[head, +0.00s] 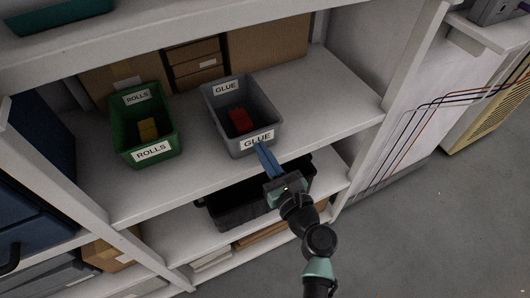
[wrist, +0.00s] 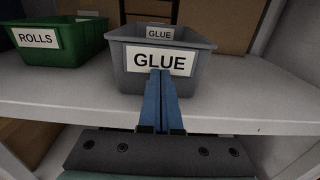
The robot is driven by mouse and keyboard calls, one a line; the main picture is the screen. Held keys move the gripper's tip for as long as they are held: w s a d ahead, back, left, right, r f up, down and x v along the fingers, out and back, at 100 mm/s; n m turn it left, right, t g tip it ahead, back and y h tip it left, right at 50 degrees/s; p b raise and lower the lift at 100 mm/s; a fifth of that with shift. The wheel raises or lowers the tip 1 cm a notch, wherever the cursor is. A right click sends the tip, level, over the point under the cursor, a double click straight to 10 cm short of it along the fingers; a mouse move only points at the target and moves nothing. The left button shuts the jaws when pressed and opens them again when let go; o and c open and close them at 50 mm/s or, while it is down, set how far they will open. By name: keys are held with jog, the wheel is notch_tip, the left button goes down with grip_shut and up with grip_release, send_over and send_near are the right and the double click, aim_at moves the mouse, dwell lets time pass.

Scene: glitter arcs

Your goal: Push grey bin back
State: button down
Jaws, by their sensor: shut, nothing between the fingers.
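The grey bin (head: 214,101) stands upright on the white shelf, with GLUE labels on its near and far walls and a red item (head: 240,121) inside. In the wrist view the grey bin (wrist: 203,62) is straight ahead, its front wall facing me. My gripper (head: 262,148) is shut and empty, its blue fingers pointing at the front of the bin. In the wrist view the fingertips (wrist: 161,73) overlap the lower edge of the GLUE label. I cannot tell whether they touch the bin.
A green ROLLS bin (head: 168,127) with a yellow item stands left of the grey bin. Cardboard boxes (head: 266,47) stand behind on the same shelf (head: 328,92). A black bin (head: 235,207) is on the shelf below. Shelf uprights rise at both sides.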

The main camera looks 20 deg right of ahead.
aim_at(250, 131)
jog(key=w+b, duration=0.1)
jog(key=w, duration=0.6)
jog(key=shift+w+a+b, duration=0.15)
jog(key=shift+w+b, duration=0.1)
jog(key=shift+b, duration=0.05)
jog(key=shift+s, duration=0.15)
